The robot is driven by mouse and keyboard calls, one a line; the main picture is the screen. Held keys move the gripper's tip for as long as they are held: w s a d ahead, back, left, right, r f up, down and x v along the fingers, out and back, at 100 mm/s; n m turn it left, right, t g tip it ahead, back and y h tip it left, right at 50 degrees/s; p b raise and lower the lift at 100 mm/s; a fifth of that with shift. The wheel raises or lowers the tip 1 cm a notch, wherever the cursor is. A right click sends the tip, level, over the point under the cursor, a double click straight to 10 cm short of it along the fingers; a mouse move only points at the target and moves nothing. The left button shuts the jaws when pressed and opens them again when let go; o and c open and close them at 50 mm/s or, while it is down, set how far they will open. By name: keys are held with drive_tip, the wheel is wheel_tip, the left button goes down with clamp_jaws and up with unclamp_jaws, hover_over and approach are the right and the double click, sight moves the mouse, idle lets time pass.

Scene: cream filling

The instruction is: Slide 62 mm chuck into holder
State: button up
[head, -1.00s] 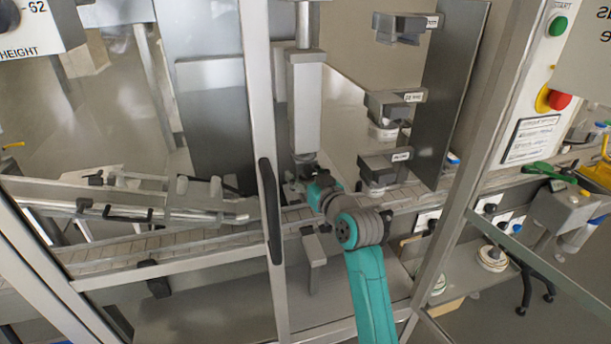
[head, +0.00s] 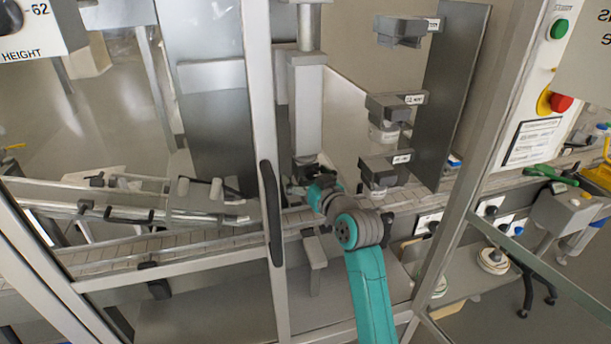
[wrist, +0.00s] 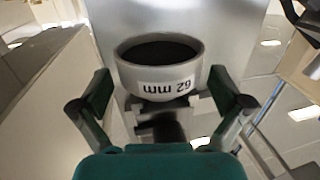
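In the wrist view a pale grey round chuck (wrist: 160,85) with a dark round opening sits centred between my fingertips. Its label reads "62 mm", upside down in this view. In the head view my gripper (head: 302,188) is just below the grey vertical column (head: 307,110). A dark fitting (head: 304,162) shows at the column's lower end. The chuck cannot be made out there, and whether it touches the holder is hidden.
A rack plate (head: 460,90) with several labelled dark brackets stands right of the column; a pale chuck (head: 383,132) hangs under the middle one. A conveyor (head: 150,248) runs below. A frame post (head: 262,110) with a black handle (head: 270,212) stands close left.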

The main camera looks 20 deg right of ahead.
drive_tip(key=shift+s+f, duration=0.1)
drive_tip(key=v, duration=1.1)
drive_tip(key=shift+s, duration=0.4)
drive_tip(key=s+f+m+g+h, duration=0.1)
drive_tip(key=s+f+m+h, duration=0.2)
drive_tip(key=s+f, duration=1.65)
drive_tip(key=s+a+g, duration=0.1)
drive_tip(key=s+a, duration=0.1)
drive_tip(key=s, duration=2.7)
drive_tip(key=shift+n, duration=0.4)
